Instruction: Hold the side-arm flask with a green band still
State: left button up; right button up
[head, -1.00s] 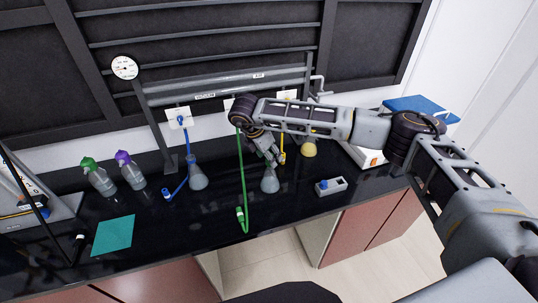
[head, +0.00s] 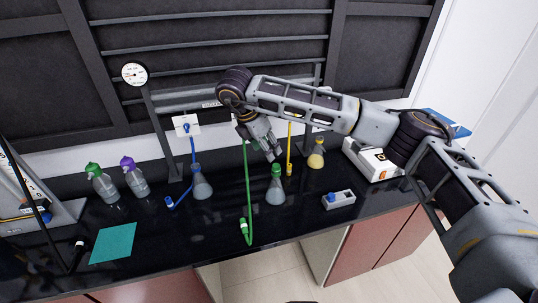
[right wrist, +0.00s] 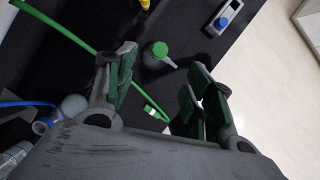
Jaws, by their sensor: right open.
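The side-arm flask with a green band (head: 275,190) stands upright on the black bench, right of the hanging green hose. Its green neck also shows in the right wrist view (right wrist: 157,52), beyond the fingertips and roughly between them. My right gripper (head: 267,150) is open and empty, just above and slightly behind the flask's top, apart from it as far as I can tell. Its two spread fingers also show in the right wrist view (right wrist: 160,78). My left gripper is not in view.
A green hose (head: 248,195) hangs left of the flask. A blue-banded flask (head: 201,186) stands further left, and a yellow-banded flask (head: 316,157) behind right. A small grey box with a blue knob (head: 338,199) sits to the right. A teal mat (head: 113,242) lies front left.

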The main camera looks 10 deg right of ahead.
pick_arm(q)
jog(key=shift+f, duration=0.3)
pick_arm(e)
jog(key=shift+v, duration=1.7)
